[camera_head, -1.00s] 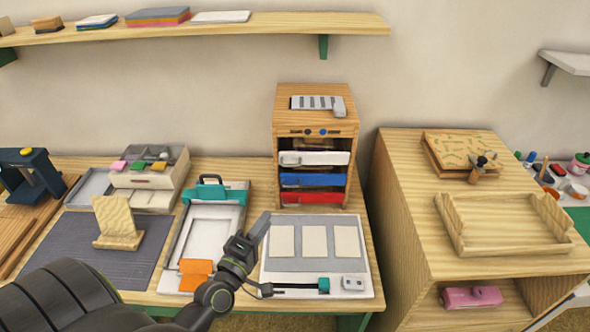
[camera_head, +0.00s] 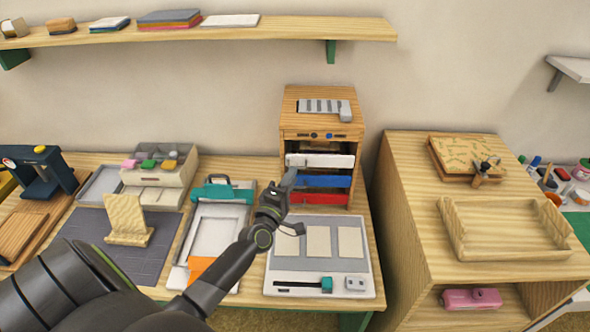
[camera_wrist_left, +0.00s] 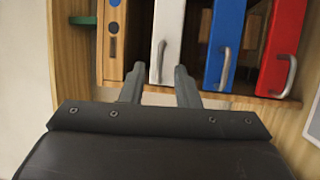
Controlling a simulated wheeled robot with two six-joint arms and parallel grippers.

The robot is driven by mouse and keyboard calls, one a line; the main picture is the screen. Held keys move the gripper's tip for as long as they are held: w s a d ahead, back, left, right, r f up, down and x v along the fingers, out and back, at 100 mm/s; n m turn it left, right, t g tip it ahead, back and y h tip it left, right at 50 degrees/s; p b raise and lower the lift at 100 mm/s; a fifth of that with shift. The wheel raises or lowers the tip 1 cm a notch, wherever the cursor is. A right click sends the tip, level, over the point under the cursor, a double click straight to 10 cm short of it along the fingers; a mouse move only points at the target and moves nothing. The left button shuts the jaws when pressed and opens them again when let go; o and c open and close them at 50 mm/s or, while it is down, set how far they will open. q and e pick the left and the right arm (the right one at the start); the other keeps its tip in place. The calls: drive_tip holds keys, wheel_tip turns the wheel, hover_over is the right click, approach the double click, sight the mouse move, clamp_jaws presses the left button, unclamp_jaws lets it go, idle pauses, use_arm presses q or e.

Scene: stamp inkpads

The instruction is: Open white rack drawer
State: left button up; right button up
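The wooden rack (camera_head: 318,120) stands at the back right of the workbench with white, blue and red drawers stacked in it. The white drawer (camera_head: 330,161) is on top and looks closed. The blue drawer (camera_head: 327,181) and red drawer (camera_head: 318,198) are below it. My left gripper (camera_head: 296,203) is in front of the rack's left side, its fingers apart and empty. In the left wrist view, the white drawer's metal handle (camera_wrist_left: 160,58) appears in line with the gap between the fingers of my left gripper (camera_wrist_left: 158,77), a little beyond the tips. My right gripper is out of view.
A white board with pale cards (camera_head: 320,241) lies below the rack. A teal-clamped frame (camera_head: 217,223) is left of it. A tall wooden cabinet (camera_head: 410,205) stands close on the right. A wall shelf (camera_head: 250,30) runs above.

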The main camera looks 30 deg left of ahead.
use_arm(q)
drive_tip(key=x, duration=0.3)
drive_tip(key=shift+w+a, duration=0.1)
clamp_jaws()
idle(0.4)
